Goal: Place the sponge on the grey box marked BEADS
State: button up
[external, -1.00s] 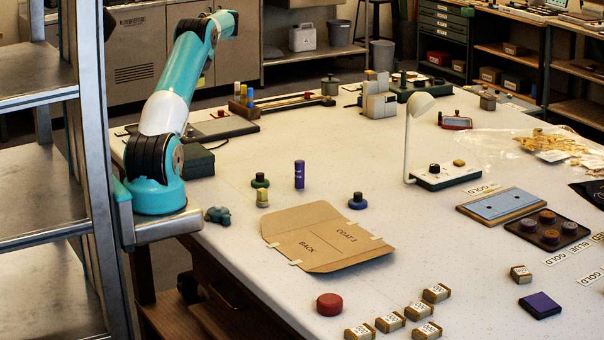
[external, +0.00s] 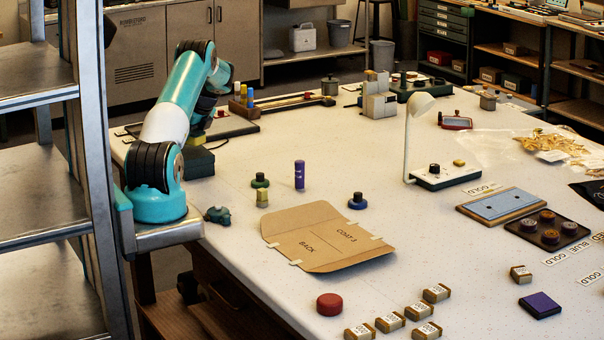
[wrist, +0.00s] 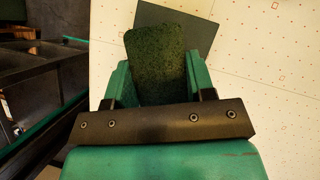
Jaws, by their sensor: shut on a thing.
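My gripper (wrist: 158,78) is shut on a dark green sponge (wrist: 156,50) in the wrist view, with a green finger on each side of it. Beyond the sponge, lower down, is the flat dark grey top of a box (wrist: 203,24). The sponge covers part of that top; I cannot tell whether they touch. In the external view a dark grey box (external: 199,164) stands at the table's left edge beside my arm. No BEADS lettering is readable.
A dark flat tray (external: 232,127) lies just behind the box. A teal lump (external: 217,215) sits near my arm's base. A green-topped stamp (external: 260,181) and a purple cylinder (external: 299,174) stand to the right. The table between them and the box is clear.

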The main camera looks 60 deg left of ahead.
jog(key=shift+f, duration=1.3)
jog(key=shift+f, duration=0.15)
jog(key=o, duration=0.9)
